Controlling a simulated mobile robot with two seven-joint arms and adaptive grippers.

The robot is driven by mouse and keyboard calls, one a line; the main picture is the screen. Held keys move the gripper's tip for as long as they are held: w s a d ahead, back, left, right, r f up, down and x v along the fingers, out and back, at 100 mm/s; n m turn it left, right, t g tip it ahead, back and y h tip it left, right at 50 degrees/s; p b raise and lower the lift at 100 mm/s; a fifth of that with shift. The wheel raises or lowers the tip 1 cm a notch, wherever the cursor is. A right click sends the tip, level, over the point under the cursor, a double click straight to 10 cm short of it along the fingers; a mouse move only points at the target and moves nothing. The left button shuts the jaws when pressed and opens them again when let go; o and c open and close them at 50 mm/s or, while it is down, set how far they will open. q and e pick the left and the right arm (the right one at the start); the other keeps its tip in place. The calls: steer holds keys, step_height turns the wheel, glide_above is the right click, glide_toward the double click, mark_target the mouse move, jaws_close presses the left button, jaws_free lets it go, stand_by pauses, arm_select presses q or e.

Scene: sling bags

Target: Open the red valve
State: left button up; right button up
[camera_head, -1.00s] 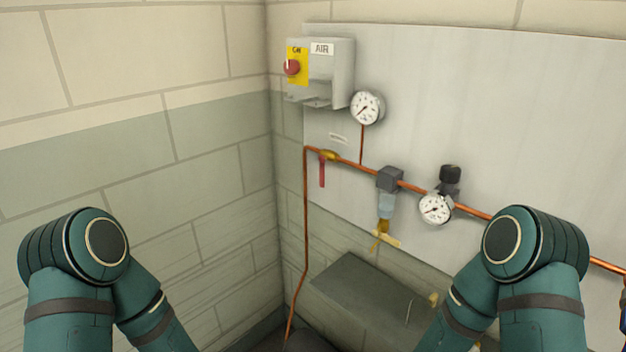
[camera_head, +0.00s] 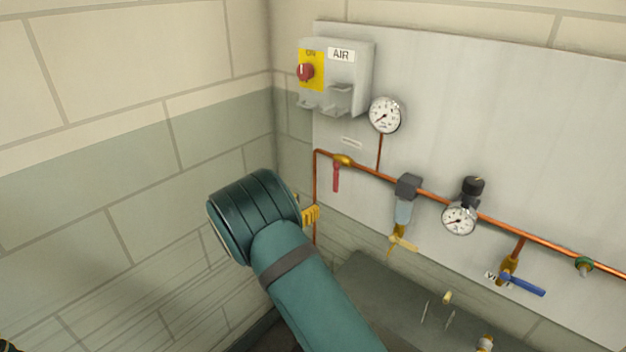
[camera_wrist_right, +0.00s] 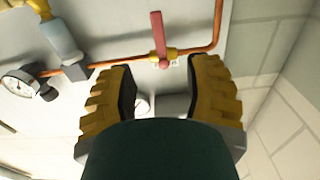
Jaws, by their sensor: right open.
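The red valve lever (camera_head: 336,177) hangs down from a brass valve body (camera_head: 343,160) on the copper pipe, across the pipe's run. In the right wrist view, which is turned upside down, the red lever (camera_wrist_right: 158,38) points up from the pipe, beyond the fingertips. My right gripper (camera_wrist_right: 163,72) is open and empty, its two yellow ribbed fingers spread on either side of the lever's line. In the head view, only a yellow finger of my right gripper (camera_head: 311,215) shows past my arm, below and left of the lever.
A grey AIR switch box (camera_head: 351,75) with a red knob hangs above. Gauges (camera_head: 385,115), a filter (camera_head: 404,200), a regulator (camera_head: 473,190) and a blue-handled valve (camera_head: 522,284) lie rightward along the pipe (camera_head: 440,199). A wall (camera_head: 130,180) closes the left side.

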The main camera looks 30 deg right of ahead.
mark_target(335, 185)
steer(key=x, duration=1.3)
steer(key=shift+d+f+p, duration=0.1)
steer(key=shift+d+p, duration=0.2)
steer(key=shift+d, duration=0.15)
jaws_close()
